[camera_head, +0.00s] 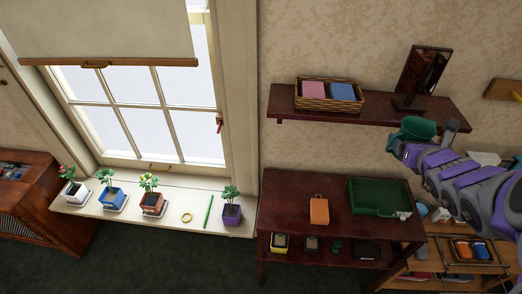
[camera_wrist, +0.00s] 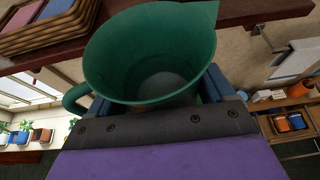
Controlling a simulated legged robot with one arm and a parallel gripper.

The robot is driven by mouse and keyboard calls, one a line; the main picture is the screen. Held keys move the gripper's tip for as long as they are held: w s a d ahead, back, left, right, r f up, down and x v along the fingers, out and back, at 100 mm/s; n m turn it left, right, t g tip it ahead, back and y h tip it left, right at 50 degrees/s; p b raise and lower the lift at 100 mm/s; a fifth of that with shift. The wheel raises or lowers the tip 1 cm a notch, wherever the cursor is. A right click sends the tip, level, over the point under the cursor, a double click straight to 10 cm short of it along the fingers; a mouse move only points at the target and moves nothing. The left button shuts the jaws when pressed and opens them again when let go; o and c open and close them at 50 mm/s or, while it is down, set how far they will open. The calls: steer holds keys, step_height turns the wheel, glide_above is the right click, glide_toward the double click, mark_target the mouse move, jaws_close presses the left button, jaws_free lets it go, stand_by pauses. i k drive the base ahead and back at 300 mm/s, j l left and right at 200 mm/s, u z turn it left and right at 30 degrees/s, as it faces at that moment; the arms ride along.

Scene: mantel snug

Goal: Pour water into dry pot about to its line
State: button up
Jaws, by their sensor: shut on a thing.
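My gripper (camera_head: 402,148) is shut on a green jug (camera_head: 416,128), held up at the right in the head view, near the end of the wall shelf. In the wrist view the jug (camera_wrist: 150,55) looks upright with its mouth open; a pale patch shows at its bottom, but I cannot tell the water level. Potted plants stand on the window sill: a white pot (camera_head: 74,193), a blue pot (camera_head: 112,199), an orange-brown pot (camera_head: 153,205) and a purple pot (camera_head: 231,216). Which pot is dry, and any line, is too small to tell.
The wall shelf (camera_head: 370,106) holds a wicker basket (camera_head: 328,106) and a dark frame (camera_head: 421,75). Below, a dark red table (camera_head: 290,205) bears an orange box (camera_head: 319,210) and a green tray (camera_head: 372,212).

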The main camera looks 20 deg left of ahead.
mark_target(112, 197)
steer(key=u, duration=1.3)
steer(key=i+j+u, duration=0.1)
steer(key=u, duration=0.25)
steer(key=i+j+u, duration=0.1)
steer(key=u, duration=0.25)
steer(key=i+j+u, duration=0.1)
steer(key=u, duration=0.25)
steer(key=i, duration=0.15)
